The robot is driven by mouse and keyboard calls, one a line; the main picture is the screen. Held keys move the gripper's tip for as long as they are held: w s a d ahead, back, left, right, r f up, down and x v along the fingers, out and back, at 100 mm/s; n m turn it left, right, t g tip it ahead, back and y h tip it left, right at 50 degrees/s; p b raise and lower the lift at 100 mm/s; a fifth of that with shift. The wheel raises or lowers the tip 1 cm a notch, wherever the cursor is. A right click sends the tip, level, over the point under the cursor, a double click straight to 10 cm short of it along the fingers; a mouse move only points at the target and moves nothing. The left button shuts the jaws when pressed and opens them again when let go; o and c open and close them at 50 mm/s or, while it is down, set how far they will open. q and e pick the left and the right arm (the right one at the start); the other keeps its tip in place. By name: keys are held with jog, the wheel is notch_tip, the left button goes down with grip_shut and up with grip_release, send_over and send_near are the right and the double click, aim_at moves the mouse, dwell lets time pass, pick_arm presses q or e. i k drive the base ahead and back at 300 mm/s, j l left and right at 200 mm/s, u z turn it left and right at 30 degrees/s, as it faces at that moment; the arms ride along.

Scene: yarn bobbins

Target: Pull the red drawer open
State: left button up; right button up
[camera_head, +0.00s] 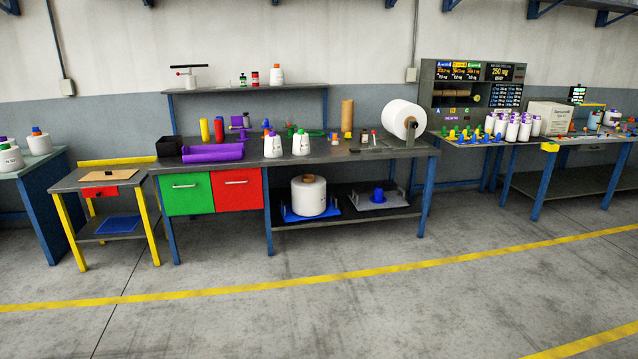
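The red drawer (237,191) is under the left part of the long grey workbench (350,153). It looks shut, with its front level with the green drawer beside it. A pale horizontal handle (237,182) runs across its upper part. The green drawer (186,195) is directly to its left and also looks shut, with a similar handle. Neither of my grippers is in view, and nothing stands in front of the red drawer.
A small yellow-legged table (70,183) stands left of the workbench. Bobbins and a purple tray (213,152) are on the bench top. A lower shelf right of the drawers holds a large white spool (308,197). The concrete floor (300,285) in front is clear, crossed by yellow lines.

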aim_at(237, 189)
jog(key=i+l, duration=0.15)
jog(key=i, duration=2.35)
jog(key=i+l+u, duration=0.15)
jog(key=i, duration=0.3)
jog(key=i+l+u, duration=0.15)
jog(key=i, duration=0.35)
